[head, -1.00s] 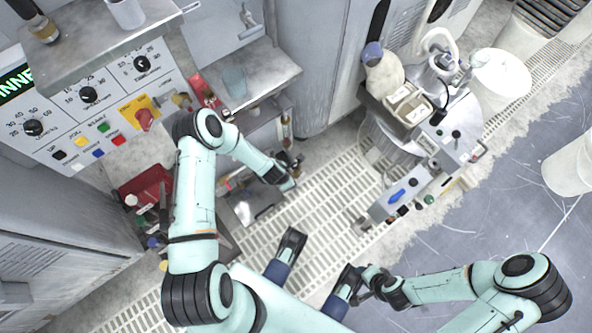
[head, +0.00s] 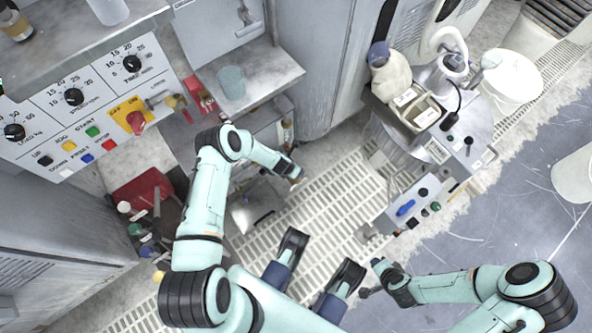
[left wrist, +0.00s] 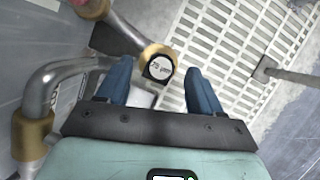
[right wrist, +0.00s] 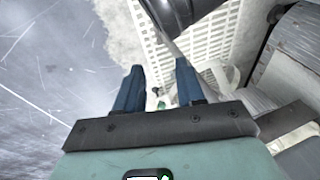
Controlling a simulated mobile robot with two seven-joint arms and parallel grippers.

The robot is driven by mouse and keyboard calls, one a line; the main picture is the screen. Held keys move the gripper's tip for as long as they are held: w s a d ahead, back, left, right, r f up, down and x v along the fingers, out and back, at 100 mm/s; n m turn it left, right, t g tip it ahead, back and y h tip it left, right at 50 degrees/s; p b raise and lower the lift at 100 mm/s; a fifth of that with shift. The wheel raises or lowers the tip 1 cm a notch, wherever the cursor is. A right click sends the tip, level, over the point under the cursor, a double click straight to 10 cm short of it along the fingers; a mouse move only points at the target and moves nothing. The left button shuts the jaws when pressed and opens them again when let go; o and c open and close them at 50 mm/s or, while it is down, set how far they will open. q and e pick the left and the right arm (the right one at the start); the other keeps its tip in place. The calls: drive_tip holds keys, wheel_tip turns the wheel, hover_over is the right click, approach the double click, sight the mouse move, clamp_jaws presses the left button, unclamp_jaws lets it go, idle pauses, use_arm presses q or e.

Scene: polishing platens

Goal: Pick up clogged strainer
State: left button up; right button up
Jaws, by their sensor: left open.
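In the left wrist view a round brass-rimmed cap (left wrist: 160,66) with a black face marked 75 µm sits at the end of a metal pipe; it looks like the strainer. I cannot tell whether it is clogged. My left gripper (left wrist: 162,84) is open, its blue fingers on either side of the cap's lower part, with gaps visible. In the head view my left gripper (head: 297,178) is beside the machine's lower opening, and the strainer cannot be made out there. My right gripper (right wrist: 157,78) is open and empty, low at the right in the head view.
A curved pipe with a brass collar (left wrist: 33,135) is left of my left gripper. A control panel (head: 85,95) stands at the left. A machine with bottles and a tray (head: 425,115) stands at the right. A red bin of tools (head: 140,190) is at the left. Grated floor (head: 330,205) lies between.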

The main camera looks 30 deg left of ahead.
use_arm(q)
drive_tip(key=x, duration=0.2)
drive_tip(key=shift+w+d+f+b, duration=0.1)
drive_tip(key=shift+f+b, duration=0.25)
drive_tip(key=shift+b, duration=0.05)
drive_tip(key=shift+w+f, duration=0.1)
drive_tip(key=shift+f, duration=0.1)
drive_tip(key=c, duration=1.2)
use_arm(e)
drive_tip(key=f, duration=0.1)
drive_tip(key=s+f, duration=0.1)
drive_tip(key=s+f+g, duration=0.1)
drive_tip(key=shift+s+d, duration=0.25)
drive_tip(key=shift+d, duration=0.05)
use_arm(q)
drive_tip(key=shift+r, duration=0.1)
